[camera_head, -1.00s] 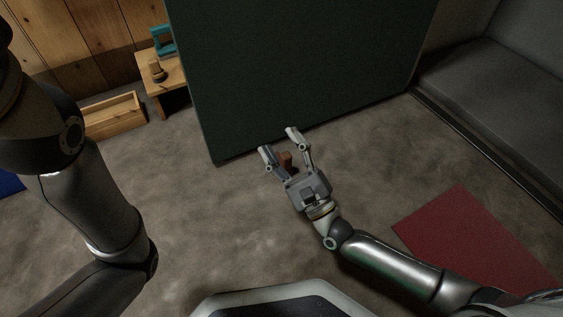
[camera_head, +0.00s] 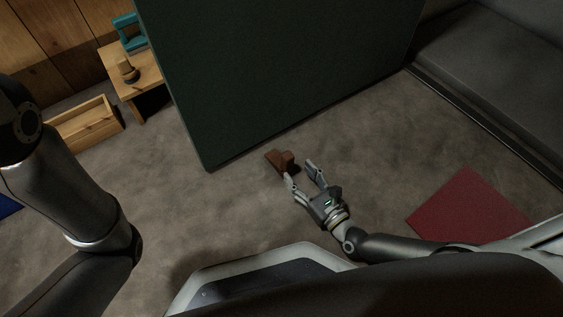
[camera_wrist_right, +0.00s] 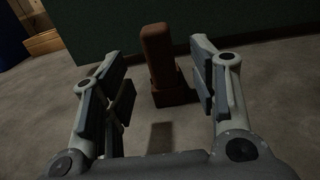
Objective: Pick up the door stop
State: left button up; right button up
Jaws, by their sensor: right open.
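The door stop (camera_head: 280,161) is a small brown block with a raised part, on the grey floor in front of the dark green panel. In the right wrist view the door stop (camera_wrist_right: 160,62) stands upright ahead, between the lines of the two fingers. My right gripper (camera_head: 300,172) is open and empty, with its fingertips close to the door stop on its near side. Whether a fingertip touches it I cannot tell. It also shows in the right wrist view (camera_wrist_right: 160,85). My left arm shows at the left, but its gripper is out of view.
The dark green panel (camera_head: 280,75) stands upright just behind the door stop. A wooden bench (camera_head: 135,75) and an open wooden box (camera_head: 88,125) are at the left. A red mat (camera_head: 465,208) lies at the right, near a grey couch (camera_head: 490,70). Floor around the door stop is clear.

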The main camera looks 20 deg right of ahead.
aim_at(291, 163)
jog(key=shift+x, duration=0.85)
jog(key=b+x, duration=0.3)
jog(key=x, duration=0.2)
jog(key=shift+w+r, duration=0.1)
jog(key=shift+r, duration=0.05)
jog(key=shift+c, duration=0.4)
jog(key=shift+r, duration=0.1)
grip_shut()
